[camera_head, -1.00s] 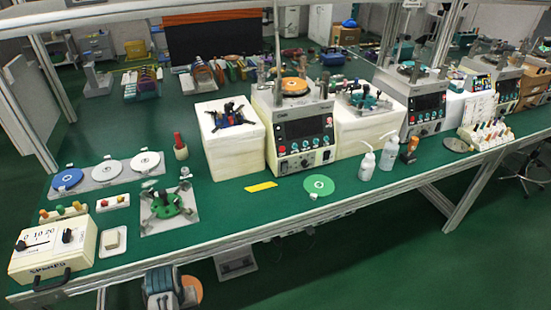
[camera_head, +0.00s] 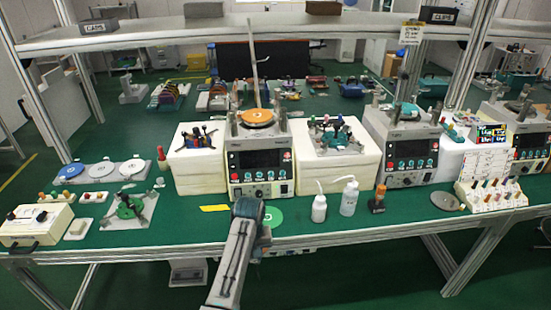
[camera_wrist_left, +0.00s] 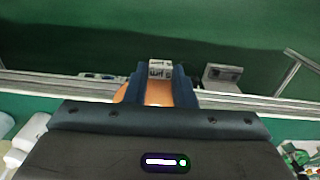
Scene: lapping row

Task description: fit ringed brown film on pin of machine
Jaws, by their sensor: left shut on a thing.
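My left arm reaches in from the bottom centre of the head view, and its gripper (camera_head: 250,208) is over the front edge of the green bench. In the left wrist view the gripper (camera_wrist_left: 159,84) is shut on an orange-brown film (camera_wrist_left: 156,97), with a small white marked piece (camera_wrist_left: 160,69) between the fingertips. The film is hidden behind my arm in the head view. The centre machine (camera_head: 262,160) stands behind the gripper, with an orange-brown disc (camera_head: 257,117) on top and a thin upright rod. I cannot tell its pin apart. My right gripper is out of view.
A green disc (camera_head: 272,217) and a yellow strip (camera_head: 214,208) lie in front of the machine. White bottles (camera_head: 349,198) stand right of the gripper. White blocks (camera_head: 200,165) flank the machine. A shelf (camera_head: 330,27) crosses above. A disc tray (camera_head: 100,178) is at left.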

